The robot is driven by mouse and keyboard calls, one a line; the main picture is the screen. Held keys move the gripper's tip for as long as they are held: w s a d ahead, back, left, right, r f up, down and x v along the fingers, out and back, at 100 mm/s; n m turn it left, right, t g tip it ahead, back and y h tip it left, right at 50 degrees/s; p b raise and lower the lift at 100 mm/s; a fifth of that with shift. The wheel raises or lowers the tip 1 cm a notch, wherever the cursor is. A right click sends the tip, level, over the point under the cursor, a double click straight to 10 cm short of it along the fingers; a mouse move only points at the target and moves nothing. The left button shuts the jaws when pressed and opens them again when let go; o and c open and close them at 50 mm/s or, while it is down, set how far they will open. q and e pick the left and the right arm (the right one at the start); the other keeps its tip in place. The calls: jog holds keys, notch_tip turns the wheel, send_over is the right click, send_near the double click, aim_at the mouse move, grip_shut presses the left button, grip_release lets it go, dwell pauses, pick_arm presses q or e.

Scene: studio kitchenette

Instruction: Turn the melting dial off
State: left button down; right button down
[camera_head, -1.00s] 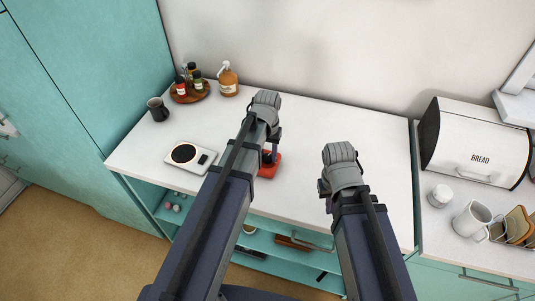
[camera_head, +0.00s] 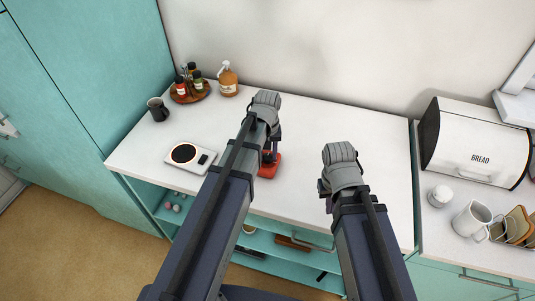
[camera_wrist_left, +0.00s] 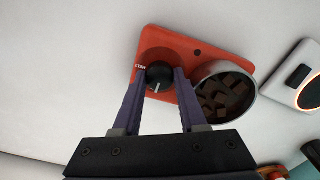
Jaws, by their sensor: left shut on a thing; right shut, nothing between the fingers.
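The red melting device (camera_head: 270,169) stands on the white counter, partly hidden behind my left arm. In the left wrist view its red body (camera_wrist_left: 165,40) carries a black dial (camera_wrist_left: 159,73) with a white pointer line and small white lettering beside it. A round metal pot (camera_wrist_left: 226,92) holding brown chunks sits next to the dial. My left gripper (camera_wrist_left: 160,78) is shut on the dial, one purple finger on each side; in the head view this gripper (camera_head: 269,153) is mostly hidden by its arm. My right gripper (camera_head: 327,203) is shut and empty above the counter, apart from the device.
A bread box (camera_head: 474,145) is at right. The counter's middle is clear.

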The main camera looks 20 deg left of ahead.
aim_at(268, 156)
pick_arm(q)
jog(key=c, duration=0.7)
grip_release()
jog(key=shift+c, duration=0.2)
notch_tip(268, 156, up, 8)
jog(key=p, duration=0.8)
pick_arm(e)
notch_tip(268, 156, up, 8)
pick_arm(q)
jog(key=shift+f, duration=0.1)
pick_arm(e)
jog(key=shift+f, duration=0.15)
